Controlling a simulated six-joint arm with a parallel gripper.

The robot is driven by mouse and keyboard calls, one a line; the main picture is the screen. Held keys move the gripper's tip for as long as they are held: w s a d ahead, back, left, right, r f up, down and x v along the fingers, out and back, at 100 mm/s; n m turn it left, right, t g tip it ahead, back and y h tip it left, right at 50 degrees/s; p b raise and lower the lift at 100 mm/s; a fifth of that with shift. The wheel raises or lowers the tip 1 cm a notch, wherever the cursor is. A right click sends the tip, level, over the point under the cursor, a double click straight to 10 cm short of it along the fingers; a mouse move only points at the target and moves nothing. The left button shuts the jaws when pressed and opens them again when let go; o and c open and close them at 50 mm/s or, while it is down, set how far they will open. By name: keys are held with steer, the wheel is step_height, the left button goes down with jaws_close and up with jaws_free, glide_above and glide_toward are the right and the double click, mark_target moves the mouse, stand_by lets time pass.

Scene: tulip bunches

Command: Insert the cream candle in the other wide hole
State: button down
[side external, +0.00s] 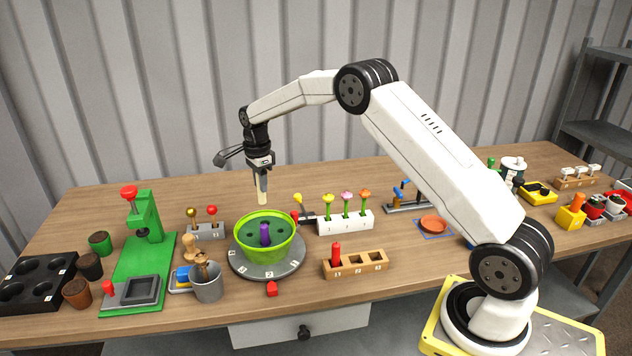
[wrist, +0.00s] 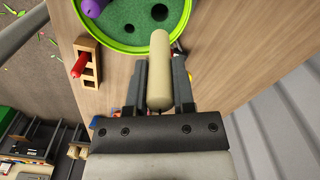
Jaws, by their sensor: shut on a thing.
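My gripper (side external: 262,184) is shut on the cream candle (side external: 262,197), which hangs upright above the back part of the green bowl (side external: 244,249). In the wrist view the candle (wrist: 158,72) sits between the two fingers, and its far end overlaps the bowl's rim. The bowl's dark green insert has several holes; a purple candle (side external: 265,234) stands in one of them. The wrist view shows an empty wide hole (wrist: 159,12) just beyond the candle's end and a small hole (wrist: 128,28) beside it.
The bowl stands on a grey numbered turntable (side external: 290,268). A wooden rack (side external: 372,264) with a red candle (side external: 336,252) is to its right, and a white flower block (side external: 345,222) behind that. A grey mug (side external: 207,284) and green press (side external: 146,222) stand left.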

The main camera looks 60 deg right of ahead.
mark_target(263, 202)
steer(key=shift+f, duration=0.15)
steer(key=shift+f, duration=2.65)
steer(key=shift+f, duration=2.4)
steer(key=shift+c, duration=1.9)
jaws_free()
steer(key=shift+r, duration=0.1)
step_height(263, 202, up, 7)
steer(key=shift+r, duration=0.35)
steer(key=shift+s+a, duration=0.1)
